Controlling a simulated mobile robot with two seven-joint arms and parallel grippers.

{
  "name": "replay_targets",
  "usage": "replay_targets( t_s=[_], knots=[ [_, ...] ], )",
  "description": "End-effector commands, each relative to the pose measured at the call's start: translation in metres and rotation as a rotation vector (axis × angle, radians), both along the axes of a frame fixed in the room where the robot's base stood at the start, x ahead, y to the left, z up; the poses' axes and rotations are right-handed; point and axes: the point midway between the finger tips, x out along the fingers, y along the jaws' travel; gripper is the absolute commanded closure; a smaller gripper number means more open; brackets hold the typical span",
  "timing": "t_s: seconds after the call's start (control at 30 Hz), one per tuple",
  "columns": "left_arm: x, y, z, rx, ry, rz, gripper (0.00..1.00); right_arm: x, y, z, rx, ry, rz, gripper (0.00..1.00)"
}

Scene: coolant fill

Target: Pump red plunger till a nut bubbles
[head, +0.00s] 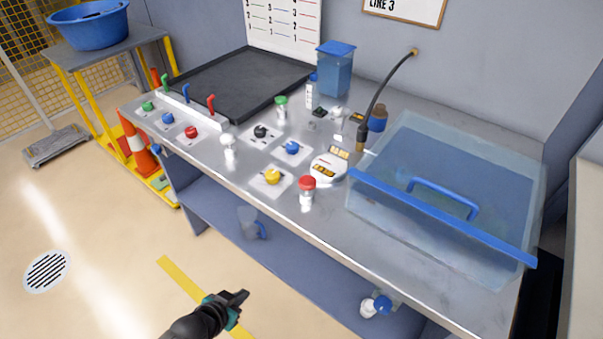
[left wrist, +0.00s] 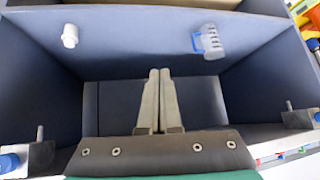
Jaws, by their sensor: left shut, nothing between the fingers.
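A red-capped plunger (head: 307,184) stands upright on a clear-and-white body near the front edge of the metal bench (head: 262,212), in the head view. A similar green-capped one (head: 281,103) and a white-topped one (head: 228,143) stand farther back and left. No nut can be made out, and no bubbles show. My left gripper (head: 241,297) is shut and empty, out in front of the bench and below its top, well apart from the red plunger. In the left wrist view its two fingers (left wrist: 158,98) lie together, facing the dark blue under-bench space.
A clear tank (head: 515,200) with blue trim fills the bench's right end, beside a black hose (head: 372,98). Yellow (head: 272,176), blue (head: 292,148) and black (head: 261,131) knobs sit near the plunger. A black tray (head: 240,85) lies behind.

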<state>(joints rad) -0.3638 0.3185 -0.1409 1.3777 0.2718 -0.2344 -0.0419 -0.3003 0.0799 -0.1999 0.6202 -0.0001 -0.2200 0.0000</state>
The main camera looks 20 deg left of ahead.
Motion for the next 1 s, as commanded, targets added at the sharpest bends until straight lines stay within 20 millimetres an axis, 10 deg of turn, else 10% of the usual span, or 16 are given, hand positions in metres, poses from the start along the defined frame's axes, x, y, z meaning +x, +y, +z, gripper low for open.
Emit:
replay_targets(
  t_s=[0.3,0.6,1.0],
  knots=[
    [0.073,-0.016,0.156,-0.076,-0.294,-0.082,1.0,0.0,0.0,0.021,0.0,0.0,0.0,1.0],
    [0.095,-0.05,0.281,-0.154,-0.497,-0.189,1.0,0.0,0.0,0.034,0.0,0.0,0.0,1.0],
    [0.095,-0.063,0.318,-0.181,-0.556,-0.229,1.0,0.0,0.0,0.036,0.0,0.0,0.0,1.0]
  ],
)
